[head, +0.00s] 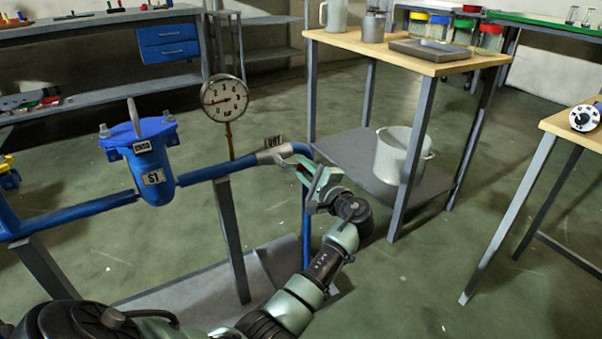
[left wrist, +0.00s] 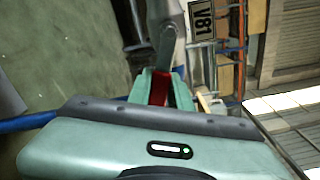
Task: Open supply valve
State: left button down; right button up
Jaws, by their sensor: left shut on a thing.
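The supply valve (head: 268,156) is a grey body on the blue pipe, with a tag (head: 273,142) above it. In the left wrist view the tag (left wrist: 202,17) reads V81. A grey lever (left wrist: 166,45) runs from the valve toward my left gripper (left wrist: 160,88), and a red part shows between the fingers. My left gripper (head: 297,163) is at the right side of the valve, shut on the valve handle. The fingers hide most of the grip. My right gripper is in neither view.
A blue strainer (head: 152,165) labelled S1 and a round gauge (head: 224,98) stand along the pipe, left of the valve. A wooden-topped table (head: 345,41) with a metal pot (head: 400,155) on its lower shelf is to the right. Open floor lies at the lower right.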

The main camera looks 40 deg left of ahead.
pick_arm(q)
jog(key=shift+w+r+n, duration=0.1)
jog(key=shift+r+n, duration=0.25)
jog(key=shift+n, duration=0.15)
jog(key=c, duration=1.3)
grip_release()
jog(key=shift+a, duration=0.1)
jog(key=p+v, duration=0.2)
jog(key=v, duration=0.6)
